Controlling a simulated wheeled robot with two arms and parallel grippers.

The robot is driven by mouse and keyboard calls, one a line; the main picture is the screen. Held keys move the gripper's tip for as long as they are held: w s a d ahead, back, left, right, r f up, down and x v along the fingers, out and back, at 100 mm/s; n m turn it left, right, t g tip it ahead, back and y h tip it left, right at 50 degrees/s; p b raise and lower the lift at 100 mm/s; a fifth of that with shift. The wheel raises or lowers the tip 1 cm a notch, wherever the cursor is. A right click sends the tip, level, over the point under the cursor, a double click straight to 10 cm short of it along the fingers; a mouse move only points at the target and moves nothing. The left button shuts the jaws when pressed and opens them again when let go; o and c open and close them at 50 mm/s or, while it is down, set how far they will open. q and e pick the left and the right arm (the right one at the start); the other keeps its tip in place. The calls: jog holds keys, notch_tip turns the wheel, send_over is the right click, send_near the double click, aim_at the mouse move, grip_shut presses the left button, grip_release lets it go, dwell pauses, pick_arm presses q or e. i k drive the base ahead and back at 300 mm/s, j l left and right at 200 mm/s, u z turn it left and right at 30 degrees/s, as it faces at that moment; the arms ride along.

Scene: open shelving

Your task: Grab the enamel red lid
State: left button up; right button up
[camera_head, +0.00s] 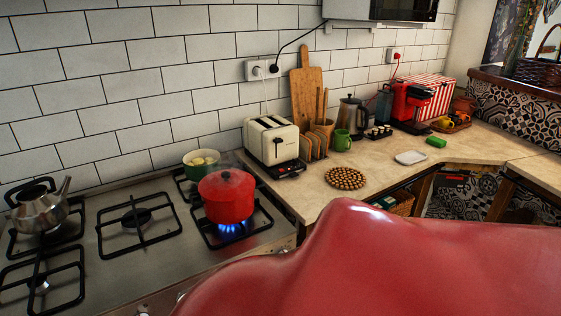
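The red enamel lid (226,181) sits on a red pot (228,209) on the stove's front right burner. A small knob shows at the lid's top. A blue flame burns under the pot. Neither of my grippers can be seen. A large glossy red shape very close to the camera covers the lower right of the view and hides what lies behind it; I cannot tell which part it is.
A green pot (202,163) stands behind the red pot, and a steel kettle (41,208) stands at the stove's left. A cream toaster (271,140) is close on the right. The front left burners are empty. A round woven trivet (345,178) lies on the counter.

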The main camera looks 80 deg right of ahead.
aim_at(206, 191)
jog(key=z, duration=2.15)
